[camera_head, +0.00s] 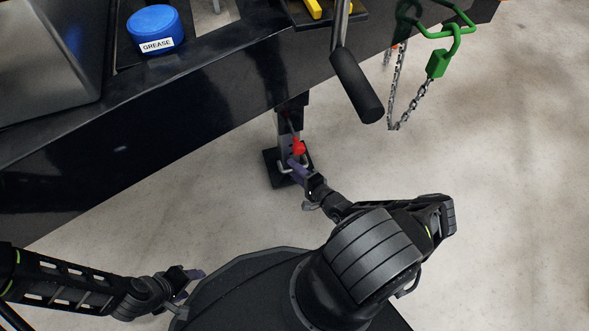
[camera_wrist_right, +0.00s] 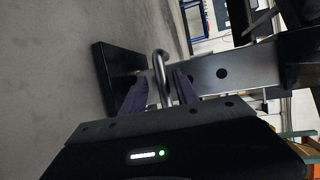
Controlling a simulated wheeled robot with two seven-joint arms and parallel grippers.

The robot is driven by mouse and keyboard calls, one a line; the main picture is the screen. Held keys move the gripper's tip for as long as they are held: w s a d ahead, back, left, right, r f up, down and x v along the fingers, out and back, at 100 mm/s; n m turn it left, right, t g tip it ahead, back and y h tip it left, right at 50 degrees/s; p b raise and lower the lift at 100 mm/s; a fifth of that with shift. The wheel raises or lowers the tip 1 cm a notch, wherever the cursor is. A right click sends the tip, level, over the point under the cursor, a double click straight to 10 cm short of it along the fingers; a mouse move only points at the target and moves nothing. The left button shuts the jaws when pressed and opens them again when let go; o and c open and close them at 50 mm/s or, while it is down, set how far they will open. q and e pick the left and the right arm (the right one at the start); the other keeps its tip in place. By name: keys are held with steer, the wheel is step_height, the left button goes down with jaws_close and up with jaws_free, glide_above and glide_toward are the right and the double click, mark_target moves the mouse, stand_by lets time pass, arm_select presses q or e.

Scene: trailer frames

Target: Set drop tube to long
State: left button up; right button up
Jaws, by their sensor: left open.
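The drop tube (camera_head: 285,140) is a grey leg with holes, hanging below the black trailer frame and ending in a black foot plate (camera_head: 272,170). The wrist view shows the drop tube (camera_wrist_right: 232,72) and foot plate (camera_wrist_right: 112,75) lying sideways. A bent metal pin handle (camera_wrist_right: 160,68) sticks out low on the tube. My right gripper (camera_head: 297,170) is at this handle. Its purple fingers (camera_wrist_right: 160,88) stand on either side of the handle, with a gap visible. A red part (camera_head: 299,147) sits just above. My left gripper (camera_head: 189,281) is open and empty, low left, away from the tube.
A crank handle with a black grip (camera_head: 358,85) hangs above right of the tube. A blue grease tub (camera_head: 153,25) stands on the frame. The concrete floor around the foot is clear.

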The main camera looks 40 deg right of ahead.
steer(key=p+v, duration=0.3)
steer(key=v, duration=0.4)
steer(key=shift+s, duration=0.4)
steer(key=shift+r, duration=0.1)
